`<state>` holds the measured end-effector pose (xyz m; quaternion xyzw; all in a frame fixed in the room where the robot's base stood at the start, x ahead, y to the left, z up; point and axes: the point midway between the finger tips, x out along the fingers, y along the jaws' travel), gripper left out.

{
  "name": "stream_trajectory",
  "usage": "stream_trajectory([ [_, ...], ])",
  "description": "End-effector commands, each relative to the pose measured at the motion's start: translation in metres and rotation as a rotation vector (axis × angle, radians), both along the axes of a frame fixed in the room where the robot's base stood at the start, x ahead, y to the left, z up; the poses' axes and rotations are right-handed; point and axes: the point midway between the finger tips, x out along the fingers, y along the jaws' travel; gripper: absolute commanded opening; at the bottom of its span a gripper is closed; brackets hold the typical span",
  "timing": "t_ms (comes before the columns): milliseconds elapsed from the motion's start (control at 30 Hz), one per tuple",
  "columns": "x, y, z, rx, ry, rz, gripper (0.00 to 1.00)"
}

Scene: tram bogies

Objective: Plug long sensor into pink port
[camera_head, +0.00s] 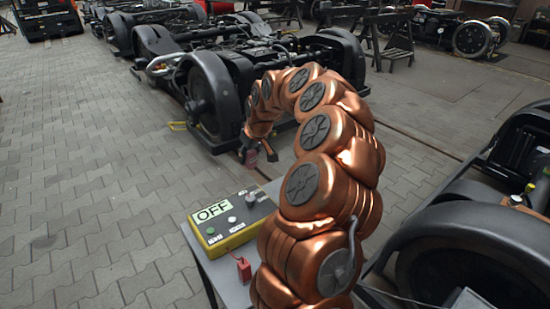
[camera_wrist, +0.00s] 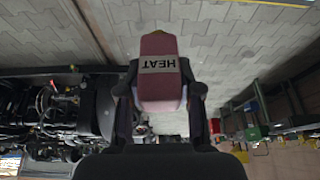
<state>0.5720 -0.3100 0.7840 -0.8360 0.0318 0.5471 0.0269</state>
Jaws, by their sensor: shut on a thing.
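My gripper (camera_wrist: 162,108) is shut on a maroon-pink block labelled HEAT (camera_wrist: 160,65), with one dark finger on each side of it. In the head view my gripper (camera_head: 254,148) hangs in the air just beyond the control box, and a small red part of the held block (camera_head: 251,158) shows. I cannot tell from its visible face whether this is the long sensor. A smaller red piece (camera_head: 243,268) with a thin lead stands on the table in front of the box. I cannot make out a pink port in either view.
A yellow and grey control box (camera_head: 232,229) with an OFF display and knobs sits on a grey table (camera_head: 226,282). A black bogie (camera_head: 205,92) stands beyond my gripper, and another (camera_head: 480,245) is close at right. Paved floor (camera_head: 80,170) at left is clear.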

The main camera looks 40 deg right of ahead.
Motion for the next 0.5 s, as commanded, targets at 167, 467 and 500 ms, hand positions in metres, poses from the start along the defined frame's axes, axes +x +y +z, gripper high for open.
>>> stream_trajectory([
  [167,0.021,0.059,0.013,0.002,0.001,0.034,0.04],
  [467,0.039,0.160,0.032,0.004,0.001,0.071,0.04],
  [500,0.039,0.173,0.034,0.004,0.003,0.075,0.04],
])
